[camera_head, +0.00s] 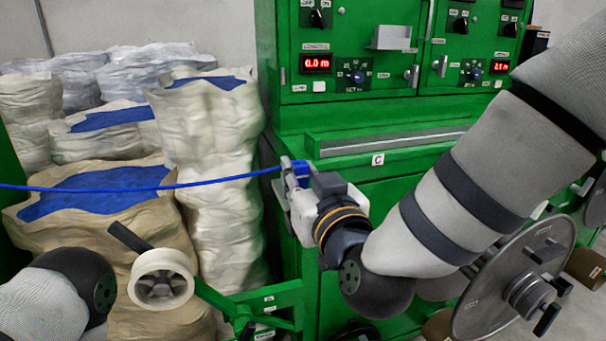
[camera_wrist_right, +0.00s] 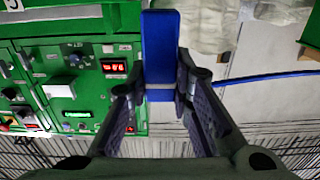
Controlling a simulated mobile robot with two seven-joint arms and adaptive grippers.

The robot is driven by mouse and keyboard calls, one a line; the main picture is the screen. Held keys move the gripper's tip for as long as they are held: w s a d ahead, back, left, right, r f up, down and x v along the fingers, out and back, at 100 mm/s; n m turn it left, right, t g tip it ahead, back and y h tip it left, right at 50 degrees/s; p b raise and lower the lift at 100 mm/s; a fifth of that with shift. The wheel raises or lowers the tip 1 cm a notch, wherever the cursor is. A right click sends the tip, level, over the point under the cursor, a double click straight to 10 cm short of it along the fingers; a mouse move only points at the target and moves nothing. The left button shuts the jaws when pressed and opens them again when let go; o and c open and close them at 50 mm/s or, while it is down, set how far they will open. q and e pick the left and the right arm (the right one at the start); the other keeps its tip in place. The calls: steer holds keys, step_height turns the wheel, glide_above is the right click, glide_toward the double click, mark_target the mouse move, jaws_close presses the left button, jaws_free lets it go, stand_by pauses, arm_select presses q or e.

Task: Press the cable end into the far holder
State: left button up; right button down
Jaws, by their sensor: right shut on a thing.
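The blue cable (camera_head: 130,187) comes in from the left edge of the head view and rises gently to my right gripper (camera_head: 296,172). That gripper is shut on the cable's end, in front of the green machine. In the right wrist view the cable (camera_wrist_right: 270,77) runs from the right edge to the fingers (camera_wrist_right: 160,95). A blue block (camera_wrist_right: 160,45) with a pale band stands at the fingertips. I cannot tell whether it is the cable's end piece or a holder. No separate far holder can be made out. My left gripper is out of view.
The green machine (camera_head: 350,115) with dials and red displays fills the centre and right. Filled sacks (camera_head: 215,140) stand at the left under the cable. A white roller (camera_head: 162,280) on a green bracket and a large grey reel (camera_head: 515,285) are low in front.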

steer(key=shift+f, duration=0.25)
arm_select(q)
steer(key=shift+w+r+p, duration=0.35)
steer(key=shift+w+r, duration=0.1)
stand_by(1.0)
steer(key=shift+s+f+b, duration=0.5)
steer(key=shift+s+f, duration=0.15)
arm_select(e)
steer(key=shift+f, duration=2.1)
stand_by(0.4)
steer(key=c, duration=1.3)
jaws_free()
steer(key=shift+c, duration=0.2)
